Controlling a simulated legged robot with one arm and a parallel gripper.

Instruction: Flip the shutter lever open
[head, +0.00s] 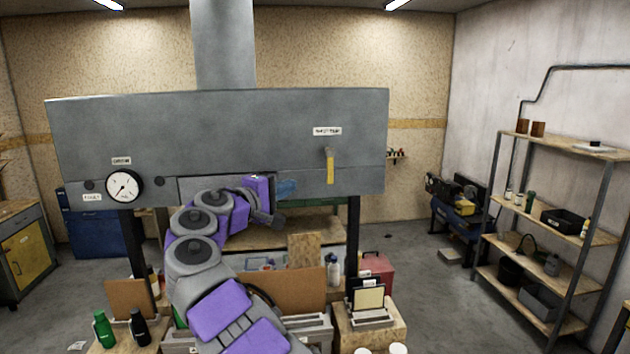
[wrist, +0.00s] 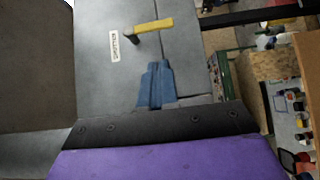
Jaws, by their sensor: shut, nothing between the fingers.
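The shutter lever (head: 330,167) has a yellow handle and hangs straight down from its pivot on the front of the grey metal box, right of centre. In the wrist view the yellow handle (wrist: 153,25) lies sideways beyond my fingers, with a white label (wrist: 115,46) by its pivot. My gripper (head: 287,188) is in front of the box, left of the lever and about level with the handle's lower end. Its blue fingers (wrist: 157,66) are together, empty and apart from the handle.
The grey box (head: 230,135) also carries a round gauge (head: 124,186) at its left. Below it stand a cardboard box (head: 290,287) and a laptop-like device (head: 368,304). The panel face around the lever is clear.

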